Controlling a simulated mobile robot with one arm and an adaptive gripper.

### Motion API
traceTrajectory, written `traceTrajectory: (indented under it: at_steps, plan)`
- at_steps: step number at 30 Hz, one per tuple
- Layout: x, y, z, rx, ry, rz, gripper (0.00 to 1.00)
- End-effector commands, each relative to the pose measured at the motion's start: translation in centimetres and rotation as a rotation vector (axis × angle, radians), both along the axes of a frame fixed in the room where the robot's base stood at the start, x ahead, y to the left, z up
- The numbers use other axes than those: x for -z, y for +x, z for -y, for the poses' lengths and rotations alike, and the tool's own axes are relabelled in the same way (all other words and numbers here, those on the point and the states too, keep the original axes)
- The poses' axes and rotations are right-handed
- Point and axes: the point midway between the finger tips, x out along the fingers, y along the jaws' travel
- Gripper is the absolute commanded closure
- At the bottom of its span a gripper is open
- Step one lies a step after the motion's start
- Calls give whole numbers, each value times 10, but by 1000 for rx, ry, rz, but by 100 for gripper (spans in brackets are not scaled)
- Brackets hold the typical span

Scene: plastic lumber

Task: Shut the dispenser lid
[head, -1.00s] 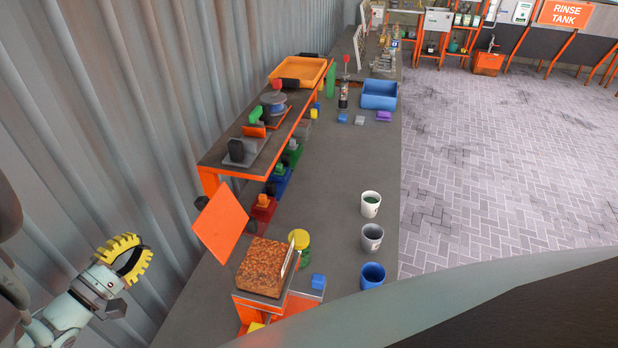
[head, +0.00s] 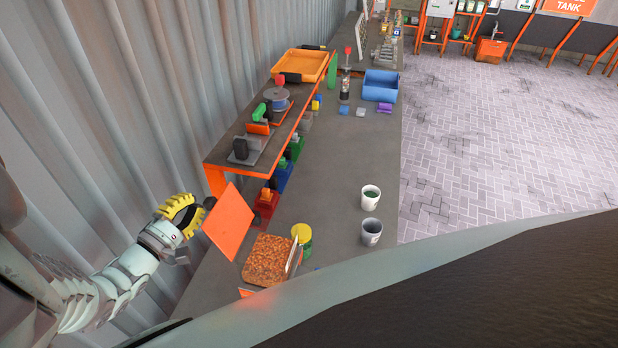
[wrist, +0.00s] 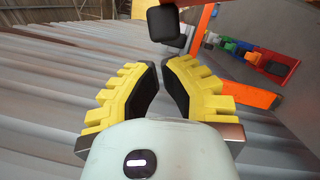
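The dispenser is an orange box (head: 246,292) at the near end of the bench, topped with brown granules (head: 267,262). Its orange lid (head: 229,221) stands open, tilted up on the left side toward the wall. A black knob (head: 209,202) sits on the lid's outer face; it also shows in the wrist view (wrist: 164,22), just beyond the fingertips. My gripper (head: 189,212), with yellow ridged fingers, is left of the lid and close to the knob. In the wrist view my gripper (wrist: 161,66) has a gap between its fingers and holds nothing.
A corrugated wall (head: 110,90) runs along the left. A raised shelf (head: 235,148) with tools stands behind the lid. A yellow-lidded green jar (head: 302,236) is right of the dispenser, and white (head: 370,197) and grey (head: 371,232) cups stand farther right. My body hides the near bench.

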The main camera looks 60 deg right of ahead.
Motion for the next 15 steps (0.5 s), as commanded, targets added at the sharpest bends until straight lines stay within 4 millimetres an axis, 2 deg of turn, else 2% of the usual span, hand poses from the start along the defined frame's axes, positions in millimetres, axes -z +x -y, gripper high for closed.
traceTrajectory:
  at_steps: [4,15]
  plan:
    - [-3,-7,3,4,1,-1,100]
    - [-2,-7,3,2,1,1,100]
